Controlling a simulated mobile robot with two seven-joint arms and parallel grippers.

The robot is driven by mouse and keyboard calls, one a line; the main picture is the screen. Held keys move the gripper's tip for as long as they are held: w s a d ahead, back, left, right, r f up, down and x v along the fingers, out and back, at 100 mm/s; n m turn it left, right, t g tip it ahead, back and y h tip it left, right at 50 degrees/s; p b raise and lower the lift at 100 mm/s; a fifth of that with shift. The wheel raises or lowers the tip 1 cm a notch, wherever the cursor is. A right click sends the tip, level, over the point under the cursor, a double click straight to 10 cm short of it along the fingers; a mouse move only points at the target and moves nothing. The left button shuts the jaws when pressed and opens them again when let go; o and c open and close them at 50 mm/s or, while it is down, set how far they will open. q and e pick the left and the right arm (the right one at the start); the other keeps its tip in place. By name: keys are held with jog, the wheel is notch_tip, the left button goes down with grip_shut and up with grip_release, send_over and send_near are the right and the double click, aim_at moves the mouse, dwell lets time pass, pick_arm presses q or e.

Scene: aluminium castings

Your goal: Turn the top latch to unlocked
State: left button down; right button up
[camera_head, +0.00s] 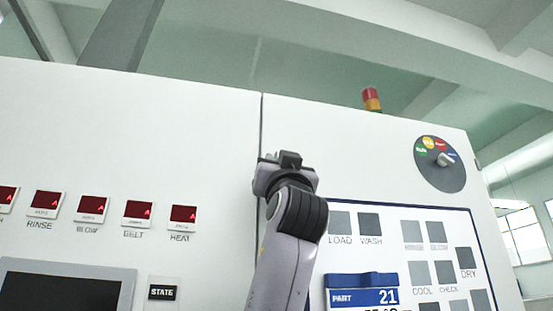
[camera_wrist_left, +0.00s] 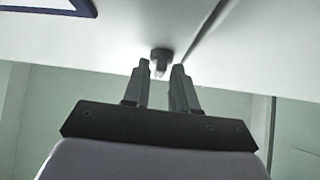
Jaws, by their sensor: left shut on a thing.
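The top latch (camera_wrist_left: 160,55) is a small dark grey knob on the white cabinet face, beside the seam between two panels. In the left wrist view it sits at the tips of my left gripper (camera_wrist_left: 161,70), one finger on each side. My left gripper is shut on the latch. In the head view my left gripper (camera_head: 284,160) is up against the cabinet near the seam, and it hides the latch. Which way the latch is turned I cannot tell. My right gripper is in neither view.
The white cabinet (camera_head: 200,110) fills the front. A round dial (camera_head: 440,164) with coloured marks is at the upper right, near a signal light (camera_head: 371,99). Red displays (camera_head: 138,210) are at left, a blue-framed button panel (camera_head: 405,225) at right.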

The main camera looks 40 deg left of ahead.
pick_arm(q)
jog(key=shift+r+n+g+y+p, duration=0.1)
jog(key=shift+n+g+y+p, duration=0.2)
jog(key=shift+n+g+y, duration=0.6)
jog(key=shift+n, duration=0.5)
jog(key=c, duration=1.2)
grip_release()
jog(key=shift+d, duration=0.1)
jog(key=b+v, duration=0.3)
jog(key=v, duration=0.4)
